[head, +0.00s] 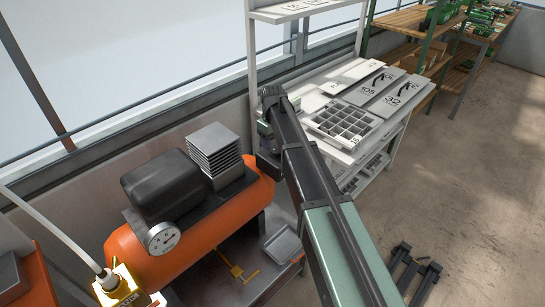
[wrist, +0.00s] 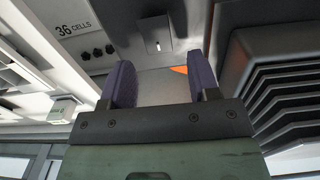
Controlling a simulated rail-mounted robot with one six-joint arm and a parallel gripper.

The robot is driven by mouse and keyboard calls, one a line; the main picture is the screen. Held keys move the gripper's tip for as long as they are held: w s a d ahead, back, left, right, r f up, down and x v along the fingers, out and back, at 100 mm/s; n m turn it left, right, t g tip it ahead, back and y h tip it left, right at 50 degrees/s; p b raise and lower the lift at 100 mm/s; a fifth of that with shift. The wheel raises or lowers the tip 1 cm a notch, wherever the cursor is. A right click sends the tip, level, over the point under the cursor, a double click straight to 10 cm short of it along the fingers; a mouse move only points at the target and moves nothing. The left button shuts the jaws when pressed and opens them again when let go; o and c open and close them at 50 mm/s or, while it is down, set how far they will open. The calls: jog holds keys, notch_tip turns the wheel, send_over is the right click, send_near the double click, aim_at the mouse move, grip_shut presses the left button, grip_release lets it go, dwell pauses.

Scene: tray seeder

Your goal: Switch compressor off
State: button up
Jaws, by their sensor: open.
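The compressor (head: 195,225) is an orange tank with a black motor housing (head: 163,184) and a stack of grey fins on top, and a round gauge (head: 162,238) at its left end. My gripper (wrist: 160,82) shows in the wrist view with two purple fingers apart and nothing between them. Beyond the fingertips is a grey surface with a small pale plate bearing a slot or lever (wrist: 157,45); I cannot tell whether this is the compressor's switch. A small orange patch (wrist: 180,70) shows by the right finger.
A white bench (head: 345,135) with a celled tray (head: 345,124) and numbered plates stands right of the compressor. Dark fins (wrist: 285,95) are close on the right in the wrist view, and a "36 CELLS" panel (wrist: 80,28) on the left. Open floor (head: 470,170) lies at right.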

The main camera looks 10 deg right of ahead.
notch_tip(320, 180, down, 2)
jog(key=shift+f+b, duration=0.25)
jog(key=shift+b, duration=0.25)
jog(key=shift+r, duration=0.1)
jog(key=shift+c, duration=0.3)
